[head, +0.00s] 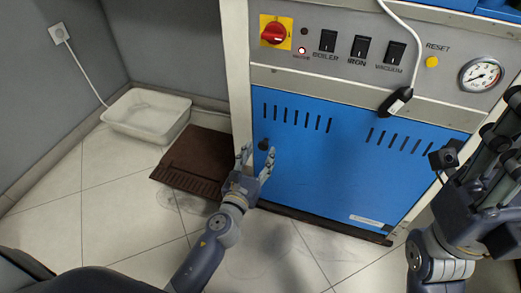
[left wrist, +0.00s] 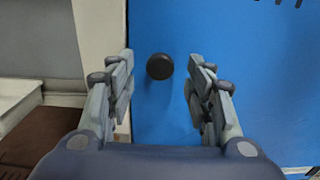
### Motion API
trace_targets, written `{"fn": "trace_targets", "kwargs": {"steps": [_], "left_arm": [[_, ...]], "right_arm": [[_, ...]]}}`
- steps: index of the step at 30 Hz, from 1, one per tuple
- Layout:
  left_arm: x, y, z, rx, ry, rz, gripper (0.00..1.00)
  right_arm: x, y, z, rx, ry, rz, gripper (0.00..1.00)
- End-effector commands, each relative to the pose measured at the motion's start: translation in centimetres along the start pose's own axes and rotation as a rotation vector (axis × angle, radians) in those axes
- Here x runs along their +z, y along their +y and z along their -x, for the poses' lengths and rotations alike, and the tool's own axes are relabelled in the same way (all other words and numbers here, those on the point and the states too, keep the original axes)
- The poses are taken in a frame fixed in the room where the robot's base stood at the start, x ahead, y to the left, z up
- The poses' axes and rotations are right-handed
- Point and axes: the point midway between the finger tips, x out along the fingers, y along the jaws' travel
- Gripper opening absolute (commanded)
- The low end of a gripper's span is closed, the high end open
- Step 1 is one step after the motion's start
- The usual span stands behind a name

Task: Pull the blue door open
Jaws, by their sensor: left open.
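The blue door (head: 335,165) is the lower front panel of a grey machine and looks closed. Its round black knob (head: 263,145) is near the door's upper left edge. My left gripper (head: 256,160) is open in front of the knob. In the left wrist view the knob (left wrist: 160,66) sits between and beyond the two open fingers (left wrist: 162,80), against the blue door (left wrist: 260,90); I cannot tell whether they touch it. My right gripper (head: 487,150) is at the right edge, over the door's right side, partly cut off; its finger state is unclear.
The control panel (head: 345,50) with a red switch, black rockers and a gauge is above the door. A black plug on a white cable (head: 396,100) hangs over the door's top. A brown mat (head: 195,160) and white tray (head: 148,114) lie left. Tiled floor in front is clear.

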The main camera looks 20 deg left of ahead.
Motion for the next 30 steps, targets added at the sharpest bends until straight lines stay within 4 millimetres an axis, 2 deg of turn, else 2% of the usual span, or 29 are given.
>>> {"fn": "trace_targets", "kwargs": {"steps": [6,16,22,23,30], "left_arm": [[0.0,0.0,-1.7,0.000,0.000,-0.001,0.48],[-0.1,0.0,-1.9,0.000,0.001,0.000,0.48],[-0.1,0.0,-1.9,0.000,0.001,0.000,0.03],[-0.1,0.0,-1.9,0.000,0.000,0.000,0.00],[-0.1,-0.3,-1.8,0.003,0.001,0.001,0.00]], "right_arm": [[0.0,0.0,0.0,0.000,0.000,0.000,0.40],[0.0,0.0,0.0,0.000,0.000,0.000,0.40],[0.0,0.0,0.0,0.000,0.000,0.000,0.40],[0.0,0.0,0.0,0.000,0.000,0.000,0.40],[0.0,0.0,0.1,0.000,0.000,0.000,0.40]]}}
